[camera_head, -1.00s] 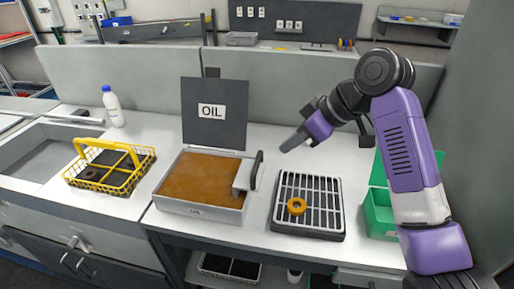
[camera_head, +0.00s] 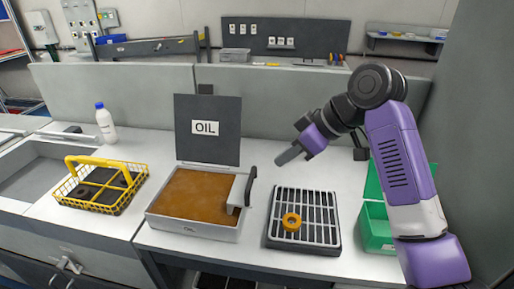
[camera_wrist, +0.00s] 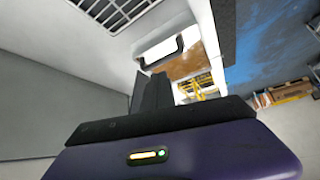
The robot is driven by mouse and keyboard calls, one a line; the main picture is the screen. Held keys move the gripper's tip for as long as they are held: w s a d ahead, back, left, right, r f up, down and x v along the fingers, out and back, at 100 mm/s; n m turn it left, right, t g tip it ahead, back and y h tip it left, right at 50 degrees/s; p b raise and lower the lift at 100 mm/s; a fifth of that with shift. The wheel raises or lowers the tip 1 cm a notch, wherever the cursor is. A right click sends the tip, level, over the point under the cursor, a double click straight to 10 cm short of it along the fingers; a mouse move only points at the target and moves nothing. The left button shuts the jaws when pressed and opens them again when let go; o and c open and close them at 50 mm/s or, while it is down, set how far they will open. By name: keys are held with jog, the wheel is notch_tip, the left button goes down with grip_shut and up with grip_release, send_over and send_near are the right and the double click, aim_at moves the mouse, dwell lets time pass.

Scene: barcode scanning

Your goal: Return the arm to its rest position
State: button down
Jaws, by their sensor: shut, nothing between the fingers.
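My gripper (camera_head: 289,155) is shut and empty. It hangs in the air above the white counter (camera_head: 330,172), behind the black rack and to the right of the oil sign. My purple and black arm reaches in from the right side of the head view. In the wrist view the closed fingers (camera_wrist: 151,90) point toward the oil tray and the yellow basket.
An oil tray (camera_head: 180,231) with an upright lid stands at the middle. A black rack (camera_head: 322,247) holds an orange ring (camera_head: 291,222). A green box (camera_head: 378,237) sits near my arm. A yellow basket (camera_head: 97,161) and a white bottle (camera_head: 106,125) stand left.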

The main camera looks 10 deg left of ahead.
jog(key=w+a+r+m+t+y, duration=0.1)
jog(key=w+r+m+t+y, duration=0.15)
jog(key=w+r+t, duration=0.4)
jog(key=s+d+f+m+t+h, duration=0.3)
jog(key=s+d+f+m+t, duration=0.25)
jog(key=s+d+f, duration=0.35)
jog(key=s+d+f+m+t+h, duration=0.4)
jog(key=s+d+f+m, duration=0.25)
jog(key=s, duration=0.35)
jog(key=s+d+f+g+h, duration=0.1)
jog(key=s+d+f+g, duration=0.1)
jog(key=s, duration=1.5)
jog(key=s+d+f+n+g+h, duration=0.1)
jog(key=s+d+f, duration=0.3)
jog(key=s, duration=1.4)
jog(key=shift+s+f+g, duration=0.25)
jog(key=shift+f+g, duration=0.25)
jog(key=shift+g, duration=0.1)
jog(key=shift+h, duration=0.25)
